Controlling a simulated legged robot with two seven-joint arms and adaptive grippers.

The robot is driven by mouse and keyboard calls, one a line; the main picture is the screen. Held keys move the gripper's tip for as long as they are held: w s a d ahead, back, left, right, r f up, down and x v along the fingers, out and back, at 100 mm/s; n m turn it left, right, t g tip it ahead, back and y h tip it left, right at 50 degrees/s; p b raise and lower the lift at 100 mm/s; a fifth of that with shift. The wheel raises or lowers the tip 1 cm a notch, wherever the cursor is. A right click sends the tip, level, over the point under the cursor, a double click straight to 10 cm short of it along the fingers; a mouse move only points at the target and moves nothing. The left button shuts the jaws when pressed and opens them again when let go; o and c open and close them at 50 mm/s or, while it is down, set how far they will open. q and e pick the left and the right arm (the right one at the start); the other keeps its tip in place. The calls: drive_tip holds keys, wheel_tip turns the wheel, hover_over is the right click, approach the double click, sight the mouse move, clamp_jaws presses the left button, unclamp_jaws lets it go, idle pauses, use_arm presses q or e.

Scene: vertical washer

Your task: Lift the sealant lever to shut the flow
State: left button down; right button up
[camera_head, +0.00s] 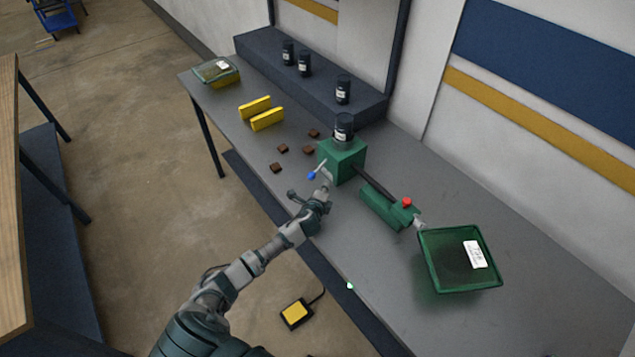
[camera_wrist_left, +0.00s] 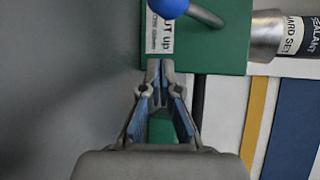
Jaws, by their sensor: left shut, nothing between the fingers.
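The sealant lever (camera_head: 321,167) is a short metal rod with a blue ball knob (camera_head: 312,176). It juts from the front of a green block (camera_head: 347,165) that carries a dark sealant canister (camera_head: 344,128). In the left wrist view the knob (camera_wrist_left: 174,7) is at the top edge, partly cut off, beside a white label (camera_wrist_left: 160,32) on the block. My left gripper (camera_head: 326,187) is by the block's front, close to the lever. In the wrist view its fingertips (camera_wrist_left: 160,66) are together and empty, apart from the knob. My right gripper is not in view.
A green machine with a red button (camera_head: 407,202) stands right of the block, near a green tray (camera_head: 430,262). Small brown pieces (camera_head: 282,149) and yellow bars (camera_head: 267,119) lie to the left. Dark canisters (camera_head: 304,63) stand on the rear shelf. The table front is mostly clear.

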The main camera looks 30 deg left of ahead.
sight(318, 169)
use_arm(q)
drive_tip(key=shift+x, duration=1.1)
drive_tip(key=shift+s+a+r+p, duration=0.15)
drive_tip(key=shift+a+p, duration=0.1)
drive_tip(key=shift+a, duration=0.35)
drive_tip(key=shift+s+a+r+p, duration=0.15)
drive_tip(key=shift+a+p, duration=0.1)
drive_tip(key=shift+a, duration=0.35)
drive_tip(key=shift+s+a+r, duration=0.35)
drive_tip(key=shift+s+a, duration=0.05)
drive_tip(key=shift+s, duration=0.05)
drive_tip(key=shift+f, duration=0.1)
drive_tip(key=shift+w+a, duration=0.15)
